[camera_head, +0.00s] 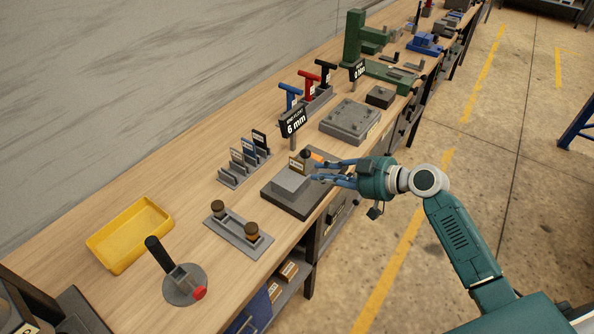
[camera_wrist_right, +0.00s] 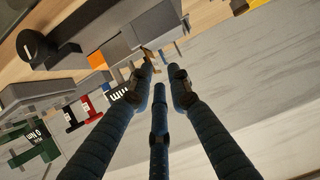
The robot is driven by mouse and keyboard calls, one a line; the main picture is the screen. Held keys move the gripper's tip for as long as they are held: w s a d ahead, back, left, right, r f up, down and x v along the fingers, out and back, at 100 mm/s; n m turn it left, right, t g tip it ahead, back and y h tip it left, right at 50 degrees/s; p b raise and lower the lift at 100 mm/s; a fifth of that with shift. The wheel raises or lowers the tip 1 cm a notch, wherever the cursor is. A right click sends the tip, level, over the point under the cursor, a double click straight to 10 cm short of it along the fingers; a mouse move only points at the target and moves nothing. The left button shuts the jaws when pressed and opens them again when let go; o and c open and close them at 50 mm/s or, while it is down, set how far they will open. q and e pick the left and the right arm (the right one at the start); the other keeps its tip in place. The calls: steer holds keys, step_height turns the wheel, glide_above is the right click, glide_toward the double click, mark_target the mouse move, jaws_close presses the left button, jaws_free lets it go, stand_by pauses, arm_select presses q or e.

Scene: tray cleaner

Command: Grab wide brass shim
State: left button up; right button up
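My right gripper (camera_head: 318,170) reaches in from the right over the dark plate (camera_head: 310,203) with a grey block (camera_head: 290,181). Its blue fingers are spread apart, with nothing visibly held between them; they also show in the right wrist view (camera_wrist_right: 160,75). A small tan, brass-coloured labelled piece (camera_head: 299,164) stands just left of the fingertips, behind the grey block. I cannot tell whether it is the wide brass shim or whether a finger touches it. A rack (camera_head: 232,178) holds several upright thin plates (camera_head: 248,154), too small to identify surely. My left gripper is out of view.
A "6 mm" sign (camera_head: 294,122) stands behind the plate. Red, blue and black T-handled tools (camera_head: 309,84) stand beyond it, and a grey block with studs (camera_head: 350,120) lies to the right.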

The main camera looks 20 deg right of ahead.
mark_target(297, 170)
steer(key=shift+t, duration=0.3)
steer(key=shift+w+d+r+b+x, duration=0.25)
steer(key=shift+b+x, duration=0.1)
steer(key=shift+x, duration=1.45)
steer(key=shift+w+d+r+b+x, duration=0.15)
steer(key=shift+w+b+x, duration=0.15)
steer(key=shift+x, duration=1.45)
steer(key=shift+w+d+r+b+x, duration=0.2)
steer(key=shift+b+x, duration=0.15)
steer(key=shift+x, duration=1.45)
steer(key=shift+s+r, duration=0.1)
jaws_close()
